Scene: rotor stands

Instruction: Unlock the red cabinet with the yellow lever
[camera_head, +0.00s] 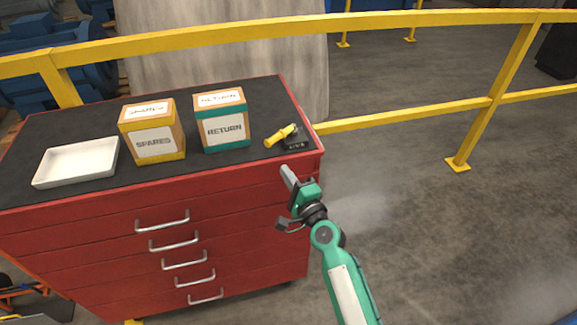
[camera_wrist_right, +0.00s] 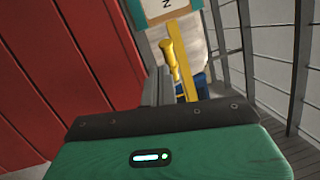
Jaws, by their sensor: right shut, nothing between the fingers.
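The red cabinet (camera_head: 200,215) stands in the left half of the head view, with several drawers and silver handles on its front. The yellow lever (camera_head: 281,136) sits on a small dark base (camera_head: 297,140) at the right front corner of the cabinet top, its handle pointing left. In the right wrist view the lever (camera_wrist_right: 170,55) shows beyond the fingers. My right gripper (camera_head: 287,173) is shut and empty, just in front of the cabinet's right front corner, below and apart from the lever. In the right wrist view its fingers (camera_wrist_right: 158,85) are together. My left gripper is not in view.
On the cabinet top stand a white tray (camera_head: 41,181), a yellow SPARES box (camera_head: 174,129) and a teal-and-orange RETURN box (camera_head: 236,112), which is left of the lever. A yellow railing (camera_head: 400,117) runs behind. The floor (camera_head: 430,240) to the right is clear.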

